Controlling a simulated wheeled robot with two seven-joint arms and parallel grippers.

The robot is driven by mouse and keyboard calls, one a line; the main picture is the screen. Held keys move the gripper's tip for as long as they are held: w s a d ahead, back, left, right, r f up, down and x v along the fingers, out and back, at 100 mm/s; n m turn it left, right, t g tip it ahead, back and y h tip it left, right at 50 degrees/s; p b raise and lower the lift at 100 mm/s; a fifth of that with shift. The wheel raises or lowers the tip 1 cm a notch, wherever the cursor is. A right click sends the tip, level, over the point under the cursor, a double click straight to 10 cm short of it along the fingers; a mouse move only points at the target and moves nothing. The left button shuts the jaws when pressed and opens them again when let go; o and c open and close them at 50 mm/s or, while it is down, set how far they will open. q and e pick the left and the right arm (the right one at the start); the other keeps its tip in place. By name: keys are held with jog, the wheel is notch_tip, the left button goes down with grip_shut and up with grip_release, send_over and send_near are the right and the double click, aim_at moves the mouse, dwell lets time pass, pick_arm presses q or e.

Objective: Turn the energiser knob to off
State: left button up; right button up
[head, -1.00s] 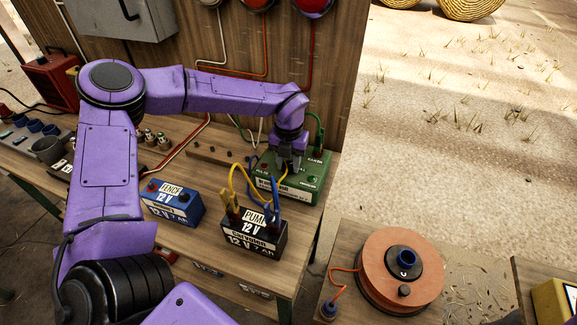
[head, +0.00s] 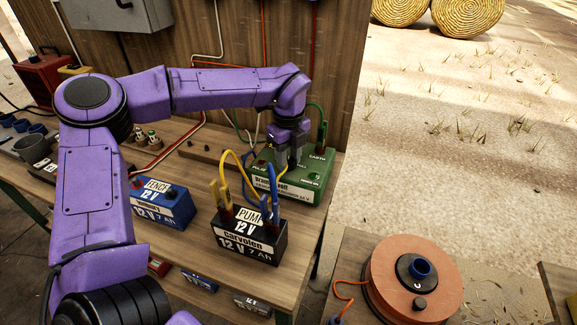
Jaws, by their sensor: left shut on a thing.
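The green energiser (head: 308,185) sits at the right end of the wooden bench, against the back board. Printed labels show on its top and front. My left gripper (head: 287,165) points down onto the top of the energiser and is shut on its knob. The knob itself is hidden between the fingers, so its setting cannot be read. My right gripper is not in view.
A black battery (head: 248,240) marked PUMP, with yellow and blue clips, stands just in front of the energiser. A blue battery (head: 162,203) marked FENCE stands to its left. An orange reel (head: 405,285) lies at the lower right.

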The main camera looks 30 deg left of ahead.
aim_at(288, 160)
pick_arm(q)
jog(key=n+b, duration=0.7)
jog(key=b, duration=0.1)
jog(key=shift+f, duration=0.2)
jog(key=shift+r+n+b, duration=0.2)
jog(key=shift+n+b, duration=0.9)
jog(key=shift+b, duration=0.25)
jog(key=o, duration=1)
jog(key=shift+o, duration=0.2)
notch_tip(288, 160, up, 11)
jog(key=p, duration=0.1)
jog(key=shift+f, duration=0.2)
jog(key=shift+r, duration=0.1)
